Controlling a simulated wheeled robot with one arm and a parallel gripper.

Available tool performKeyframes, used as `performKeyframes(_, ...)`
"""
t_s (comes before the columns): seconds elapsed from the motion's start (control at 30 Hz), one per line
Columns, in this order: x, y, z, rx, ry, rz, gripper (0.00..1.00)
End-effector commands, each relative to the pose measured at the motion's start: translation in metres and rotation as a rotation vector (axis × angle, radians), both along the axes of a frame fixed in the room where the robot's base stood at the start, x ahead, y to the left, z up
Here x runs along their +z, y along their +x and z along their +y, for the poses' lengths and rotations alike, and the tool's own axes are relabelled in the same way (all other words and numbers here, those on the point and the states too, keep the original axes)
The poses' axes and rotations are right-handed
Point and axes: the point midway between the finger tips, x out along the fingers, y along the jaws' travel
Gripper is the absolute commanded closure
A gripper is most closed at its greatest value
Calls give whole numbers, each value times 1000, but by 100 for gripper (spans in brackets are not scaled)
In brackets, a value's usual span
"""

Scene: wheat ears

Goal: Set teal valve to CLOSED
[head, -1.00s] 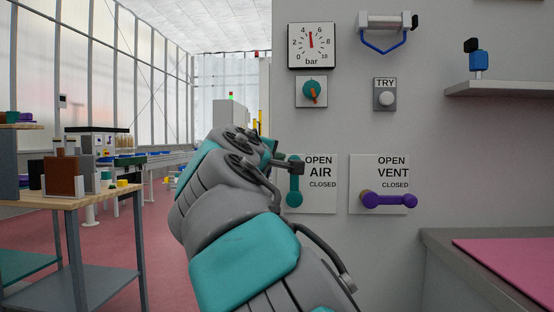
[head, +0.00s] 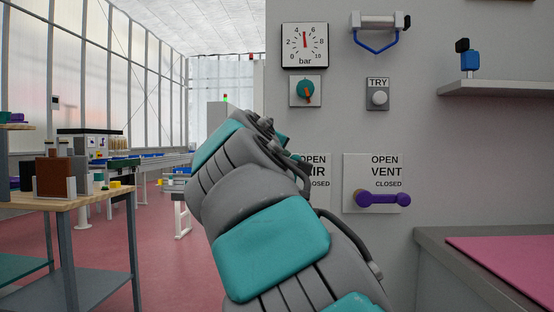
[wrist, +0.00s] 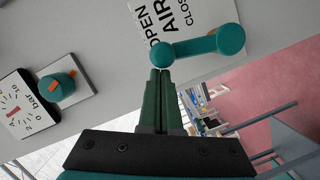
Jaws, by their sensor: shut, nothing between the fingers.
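The teal valve handle (wrist: 200,46) is on the white AIR plate (wrist: 150,22) in the wrist view. Its pivot end is by the CLOSED side of the label. Its knob end points towards the wall's top, by the word OPEN. My gripper (wrist: 160,72) is shut and empty. Its fingertips are right at the knob end, on the handle's left side as the wall stands; I cannot tell whether they touch. In the head view my arm hides the handle and most of my gripper; part of the AIR plate (head: 322,192) shows.
A purple VENT handle (head: 383,199) points right, towards CLOSED. Above are a bar gauge (head: 304,45), a teal knob with an orange pointer (head: 306,91) and a TRY button (head: 379,98). A grey counter (head: 429,240) is at right, a wooden table (head: 75,200) at left.

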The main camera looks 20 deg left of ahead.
Motion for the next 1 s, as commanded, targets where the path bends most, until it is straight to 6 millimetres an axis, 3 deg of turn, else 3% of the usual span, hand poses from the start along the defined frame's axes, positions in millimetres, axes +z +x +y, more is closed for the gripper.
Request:
performKeyframes(0.47, -8, 11, -46, 1, 433, 101, 100)
performKeyframes(1.0, -40, 20, -89, -2, 929, 223, 100)
